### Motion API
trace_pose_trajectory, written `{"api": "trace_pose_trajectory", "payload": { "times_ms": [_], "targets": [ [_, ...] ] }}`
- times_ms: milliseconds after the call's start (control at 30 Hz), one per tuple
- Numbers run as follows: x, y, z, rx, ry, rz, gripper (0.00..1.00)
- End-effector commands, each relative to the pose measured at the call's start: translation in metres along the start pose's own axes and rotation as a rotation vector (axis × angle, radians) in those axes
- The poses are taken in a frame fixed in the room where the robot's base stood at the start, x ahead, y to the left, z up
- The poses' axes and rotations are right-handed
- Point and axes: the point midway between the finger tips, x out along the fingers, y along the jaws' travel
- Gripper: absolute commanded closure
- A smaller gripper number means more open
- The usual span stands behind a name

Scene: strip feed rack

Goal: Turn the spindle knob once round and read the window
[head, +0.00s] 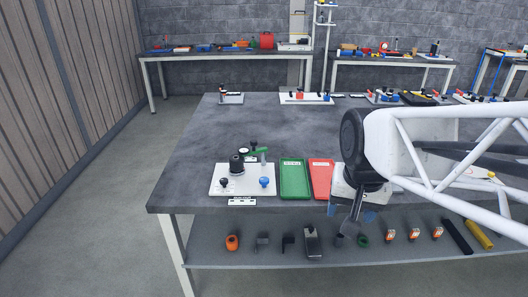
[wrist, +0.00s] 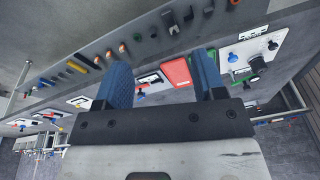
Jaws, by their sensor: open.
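A white base plate (head: 223,187) lies at the near left of the grey table. It carries a large black knob (head: 237,164), a blue knob (head: 264,182) and a green lever-like part (head: 259,150). The plate (wrist: 235,50) and black knob (wrist: 257,64) also show at the right of the wrist view. Which knob is the spindle knob is not clear, and no window can be read. My gripper (head: 352,215) is open and empty, to the right of the plate and apart from it. In the wrist view its blue fingers (wrist: 162,62) stand wide apart.
A green tray (head: 293,180) and a red tray (head: 320,180) lie between the plate and my gripper. Other fixtures stand along the table's far side. A lower shelf (head: 275,252) holds several small parts. The table's left end beyond the plate is clear.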

Motion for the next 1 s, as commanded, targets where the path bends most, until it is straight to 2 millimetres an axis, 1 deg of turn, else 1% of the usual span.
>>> {"api": "trace_pose_trajectory", "payload": {
  "times_ms": [33, 100, 333, 500, 733, 1000],
  "targets": [
    [0.002, -0.005, -0.011, 0.028, -0.007, 0.001, 0.36],
    [0.004, -0.012, -0.025, 0.075, -0.014, 0.002, 0.36],
    [0.014, -0.036, -0.070, 0.228, -0.037, 0.008, 0.36],
    [0.025, -0.055, -0.103, 0.341, -0.053, 0.015, 0.36],
    [0.045, -0.082, -0.145, 0.494, -0.073, 0.029, 0.36],
    [0.076, -0.116, -0.193, 0.673, -0.095, 0.051, 0.36]
  ]
}}
